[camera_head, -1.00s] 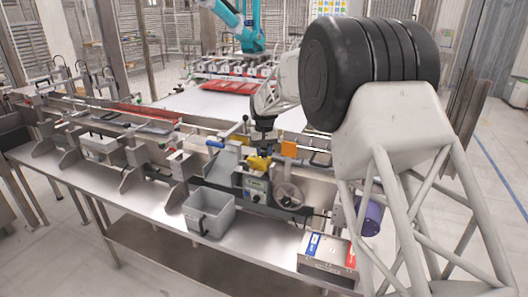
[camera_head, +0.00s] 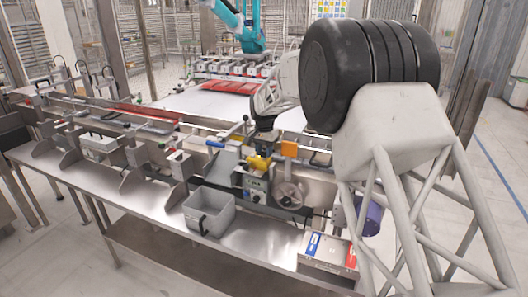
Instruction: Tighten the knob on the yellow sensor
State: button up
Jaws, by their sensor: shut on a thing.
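The yellow sensor (camera_head: 258,163) sits on the rail of the machine, above a small control box. My gripper (camera_head: 263,142) is at the end of my arm, pointing down just above the yellow sensor. Its fingers are small and dark here. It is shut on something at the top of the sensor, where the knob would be. The knob itself is hidden by the gripper and too small to make out.
A grey handwheel (camera_head: 288,194) and an orange plate (camera_head: 289,148) are close to the right of the sensor. A grey open bin (camera_head: 209,212) stands on the steel bench (camera_head: 262,240) in front. A blue handle (camera_head: 215,143) is to the left.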

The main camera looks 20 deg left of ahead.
aim_at(264, 152)
jog(key=o, duration=0.9)
jog(key=shift+o, duration=0.2)
jog(key=shift+r, duration=0.1)
jog(key=shift+r, duration=3.8)
